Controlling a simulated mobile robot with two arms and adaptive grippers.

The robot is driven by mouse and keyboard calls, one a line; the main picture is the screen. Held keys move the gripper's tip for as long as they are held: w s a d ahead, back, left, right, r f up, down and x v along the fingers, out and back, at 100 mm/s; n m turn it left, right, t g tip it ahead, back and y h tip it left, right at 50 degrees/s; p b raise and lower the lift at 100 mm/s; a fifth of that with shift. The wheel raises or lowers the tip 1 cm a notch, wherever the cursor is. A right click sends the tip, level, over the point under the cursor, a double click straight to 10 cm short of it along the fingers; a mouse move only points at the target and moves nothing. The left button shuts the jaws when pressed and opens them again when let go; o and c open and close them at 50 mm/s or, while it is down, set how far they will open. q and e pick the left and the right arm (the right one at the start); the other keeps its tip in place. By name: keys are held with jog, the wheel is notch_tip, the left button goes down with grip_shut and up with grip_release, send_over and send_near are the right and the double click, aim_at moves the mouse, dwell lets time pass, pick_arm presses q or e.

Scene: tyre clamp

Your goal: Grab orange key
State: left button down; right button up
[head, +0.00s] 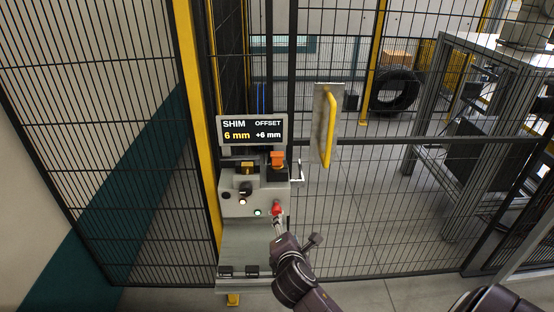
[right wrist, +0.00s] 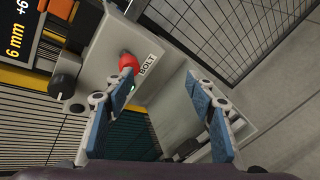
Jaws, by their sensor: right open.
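The orange key (head: 277,158) stands at the upper right of the grey control box (head: 238,206), just below the display. An orange block that seems to be the same key shows at the top edge of the right wrist view (right wrist: 62,8), partly cut off. My right gripper (head: 278,226) is in front of the box, lower than the key and apart from it. In the right wrist view its blue-padded fingers (right wrist: 168,98) are spread with nothing between them. A red knob (right wrist: 128,62) beside a BOLT label is just beyond the left-hand finger. My left gripper is not in view.
The display (head: 252,130) reads SHIM 6 mm, OFFSET +6 mm. A yellow key-like piece (head: 247,168) and a black knob (head: 245,188) are left of the orange key. A mesh fence with a yellow handle (head: 331,130) stands behind and right.

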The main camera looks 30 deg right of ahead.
jog(key=w+d+r+n+t+h, duration=0.1)
jog(key=w+d+r+n+t, duration=0.1)
jog(key=w+d+r+n, duration=0.3)
jog(key=n+t+h, duration=0.2)
jog(key=n, duration=0.4)
send_near(277, 156)
jog(key=w+d, duration=0.3)
jog(key=shift+w+d+f+p, duration=0.1)
jog(key=shift+w+d+p, duration=0.15)
jog(key=shift+w+p, duration=0.05)
jog(key=shift+w+a+p+x, duration=0.1)
jog(key=shift+a+p+x, duration=0.05)
jog(key=shift+x, duration=0.95)
jog(key=shift+w+a+p+x, duration=0.1)
jog(key=shift+p+x, duration=0.05)
jog(key=shift+x, duration=0.9)
jog(key=shift+w+a+p+x, duration=0.1)
jog(key=shift+a+p+x, duration=0.05)
jog(key=shift+x, duration=0.95)
jog(key=shift+s+f, duration=0.1)
jog(key=c, duration=1.2)
jog(key=shift+c, duration=0.6)
